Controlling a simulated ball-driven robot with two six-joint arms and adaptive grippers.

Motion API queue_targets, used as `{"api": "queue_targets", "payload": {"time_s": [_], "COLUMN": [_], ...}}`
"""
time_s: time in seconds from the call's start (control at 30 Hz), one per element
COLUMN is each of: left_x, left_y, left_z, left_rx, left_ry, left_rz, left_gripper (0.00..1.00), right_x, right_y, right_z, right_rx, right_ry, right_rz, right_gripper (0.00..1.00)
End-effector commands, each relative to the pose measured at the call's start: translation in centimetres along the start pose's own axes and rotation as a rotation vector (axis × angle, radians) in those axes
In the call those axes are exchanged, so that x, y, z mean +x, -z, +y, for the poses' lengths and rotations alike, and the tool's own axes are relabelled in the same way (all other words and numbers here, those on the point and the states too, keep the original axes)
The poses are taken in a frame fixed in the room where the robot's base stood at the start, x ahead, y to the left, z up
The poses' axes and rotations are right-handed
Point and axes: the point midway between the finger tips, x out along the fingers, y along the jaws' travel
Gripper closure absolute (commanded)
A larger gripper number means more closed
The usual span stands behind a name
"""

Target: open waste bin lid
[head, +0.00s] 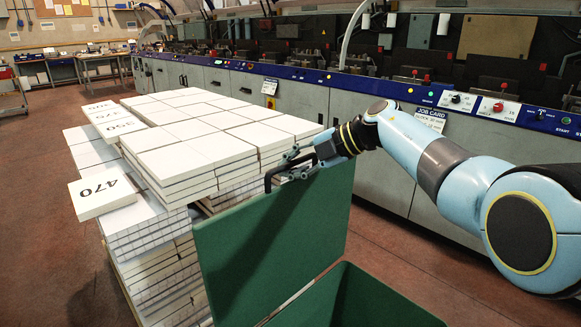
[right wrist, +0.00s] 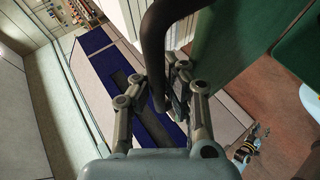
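The green waste bin (head: 375,298) stands at the bottom of the head view, and its open mouth shows. Its green lid (head: 275,235) stands raised, roughly upright, behind the mouth. A dark handle (head: 268,181) sits at the lid's upper edge. My right gripper (head: 298,163) is at this handle. In the right wrist view, the dark handle (right wrist: 172,35) runs down between the two fingers of the right gripper (right wrist: 160,88), which look closed about it. The lid's green face (right wrist: 228,45) also shows there.
A tall stack of pale blocks (head: 185,150) with number cards stands close behind and left of the lid. A long machine bench (head: 300,100) with a blue control strip runs across the back. Red-brown floor (head: 400,265) is open right of the bin.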

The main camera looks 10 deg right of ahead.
Motion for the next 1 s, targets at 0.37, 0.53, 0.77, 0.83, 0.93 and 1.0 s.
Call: {"api": "queue_targets", "payload": {"time_s": [0.37,0.53,0.77,0.83,0.93,1.0], "left_x": [0.0,0.0,0.0,0.0,0.0,0.0], "left_y": [0.0,0.0,0.0,0.1,0.1,0.1], "left_z": [0.0,-0.1,-0.3,-0.3,-0.2,-0.2], "left_rx": [0.000,0.001,0.001,0.001,0.001,0.001], "left_ry": [0.000,0.002,0.003,0.003,0.003,0.002], "left_rz": [-0.001,0.000,0.001,0.001,0.001,0.001], "left_gripper": [0.60,0.60,0.60,0.60,0.60,0.60], "right_x": [-0.3,-0.2,-1.8,-3.0,-5.5,-7.1], "right_y": [-0.1,-0.1,-0.2,-0.2,-0.2,-0.2], "right_z": [0.7,0.5,0.4,0.3,0.3,0.3], "right_rx": [-0.005,-0.004,-0.005,-0.006,-0.007,-0.006], "right_ry": [-0.010,-0.007,-0.007,-0.006,-0.006,-0.006], "right_rz": [-0.005,-0.003,-0.005,-0.007,-0.007,-0.008], "right_gripper": [0.64,0.64,0.64,0.64,0.64,0.64]}}
